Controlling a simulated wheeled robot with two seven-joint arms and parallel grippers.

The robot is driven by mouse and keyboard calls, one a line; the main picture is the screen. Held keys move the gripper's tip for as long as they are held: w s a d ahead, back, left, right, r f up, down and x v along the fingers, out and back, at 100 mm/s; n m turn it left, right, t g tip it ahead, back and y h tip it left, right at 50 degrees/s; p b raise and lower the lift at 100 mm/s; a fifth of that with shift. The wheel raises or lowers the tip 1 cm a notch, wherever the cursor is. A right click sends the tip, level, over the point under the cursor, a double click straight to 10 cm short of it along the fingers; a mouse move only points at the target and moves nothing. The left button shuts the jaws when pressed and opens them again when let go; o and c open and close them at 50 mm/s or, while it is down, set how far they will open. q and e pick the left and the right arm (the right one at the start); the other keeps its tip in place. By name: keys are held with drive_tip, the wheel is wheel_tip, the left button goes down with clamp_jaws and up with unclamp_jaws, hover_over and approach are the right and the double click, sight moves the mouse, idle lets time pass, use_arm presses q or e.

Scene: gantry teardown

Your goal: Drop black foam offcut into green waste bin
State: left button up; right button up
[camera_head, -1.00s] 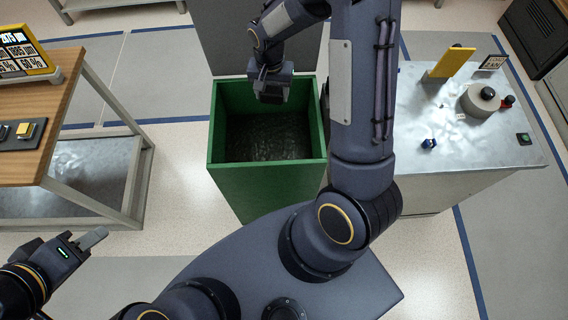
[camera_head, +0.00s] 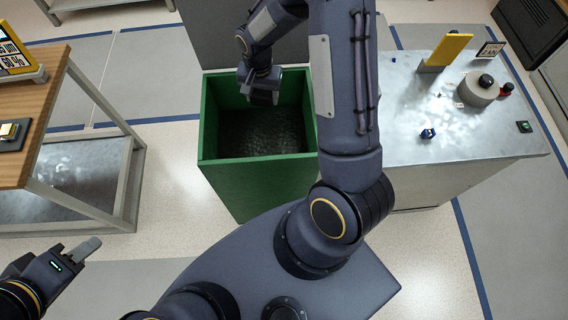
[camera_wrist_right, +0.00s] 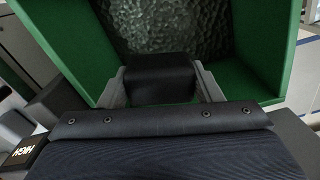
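The green waste bin (camera_head: 258,187) stands open at the middle of the head view, with a dark, rumpled bottom inside. My right gripper (camera_head: 262,94) hangs over the far part of the bin's opening. In the right wrist view, the black foam offcut (camera_wrist_right: 160,77) sits between its two grey fingers (camera_wrist_right: 160,92), which close on its sides; the bin's green walls (camera_wrist_right: 66,50) and dark bottom lie beyond. My left gripper (camera_head: 82,250) is low at the left, away from the bin, with nothing seen in it; its finger gap is not clear.
A grey metal-topped cabinet (camera_head: 440,110) stands right of the bin, bearing a yellow upright piece (camera_head: 446,52), a round grey part (camera_head: 478,91) and a small blue part (camera_head: 428,133). A wooden-topped bench (camera_head: 50,85) stands at the left. A dark grey panel (camera_head: 215,35) rises behind the bin.

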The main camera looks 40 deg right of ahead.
drive_tip(key=o, duration=0.5)
drive_tip(key=shift+r+b, duration=0.3)
drive_tip(key=shift+r, duration=3.6)
drive_tip(key=s+a+r+n+t+y, duration=0.1)
drive_tip(key=s+a+r+n+t, duration=0.1)
drive_tip(key=s+r, duration=0.2)
drive_tip(key=s+a+r+n+t+y, duration=0.1)
drive_tip(key=s+a+r+n, duration=0.2)
drive_tip(key=s, duration=0.7)
drive_tip(key=s+a+r+n+t+y, duration=0.1)
drive_tip(key=s+r, duration=0.3)
drive_tip(key=s, duration=0.4)
drive_tip(key=shift+a+r+n+t+y, duration=0.3)
drive_tip(key=shift+a+n+t+y, duration=0.1)
drive_tip(key=shift+a+n+t, duration=0.35)
